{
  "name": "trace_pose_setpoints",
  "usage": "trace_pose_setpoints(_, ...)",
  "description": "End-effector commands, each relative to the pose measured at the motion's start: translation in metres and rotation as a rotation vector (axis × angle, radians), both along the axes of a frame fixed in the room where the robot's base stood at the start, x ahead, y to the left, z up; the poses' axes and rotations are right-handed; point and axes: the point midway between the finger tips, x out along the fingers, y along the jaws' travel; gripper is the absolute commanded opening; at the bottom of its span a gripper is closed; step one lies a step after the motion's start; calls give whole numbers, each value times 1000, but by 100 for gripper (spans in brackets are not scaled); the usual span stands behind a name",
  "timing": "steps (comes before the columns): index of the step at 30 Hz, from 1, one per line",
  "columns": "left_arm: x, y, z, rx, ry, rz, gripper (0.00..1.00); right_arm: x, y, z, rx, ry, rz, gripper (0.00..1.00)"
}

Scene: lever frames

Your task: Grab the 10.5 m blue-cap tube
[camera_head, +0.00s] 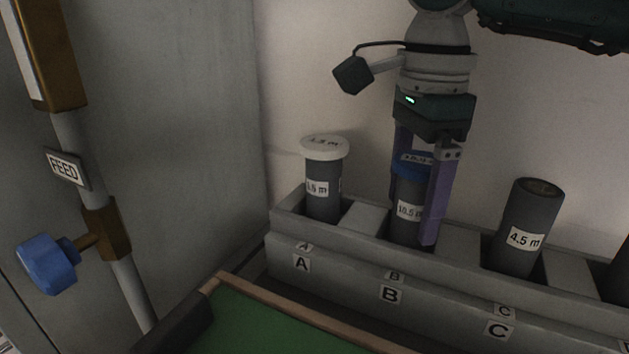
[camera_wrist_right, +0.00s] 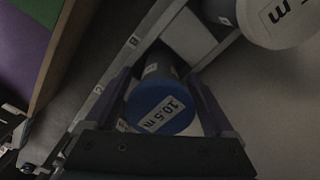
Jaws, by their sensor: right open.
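The 10.5 m tube (camera_head: 409,207) is dark grey with a blue cap and stands in slot B of the grey rack (camera_head: 345,275). Its blue cap (camera_wrist_right: 161,107) with a "10.5 m" label faces the camera in the right wrist view. My right gripper (camera_head: 418,215) points down over this tube, with one purple finger on each side of it. It is open; in the right wrist view the fingers (camera_wrist_right: 161,100) flank the cap. Whether they touch the tube cannot be told. The near finger hides part of the tube and cap. My left gripper is not in view.
A white-capped tube (camera_head: 323,190) stands in slot A, left of the blue-capped one. An uncapped-looking 4.5 m tube (camera_head: 527,225) leans in slot C. A FEED pipe with a blue knob (camera_head: 47,264) is at left. A green-topped tray (camera_head: 255,322) lies in front.

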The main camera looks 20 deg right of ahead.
Motion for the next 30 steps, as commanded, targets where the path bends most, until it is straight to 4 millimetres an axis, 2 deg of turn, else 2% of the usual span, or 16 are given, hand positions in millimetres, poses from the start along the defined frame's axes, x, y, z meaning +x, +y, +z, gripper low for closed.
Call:
trace_pose_setpoints(2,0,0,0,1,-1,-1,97,0,0,0,0,0,0,88)
trace_pose_setpoints(5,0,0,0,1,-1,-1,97,0,0,0,0,0,0,78)
trace_pose_setpoints(26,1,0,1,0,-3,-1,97,0,0,1,0,0,0,0)
trace_pose_setpoints(30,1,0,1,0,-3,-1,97,0,0,1,1,-1,-1,0)
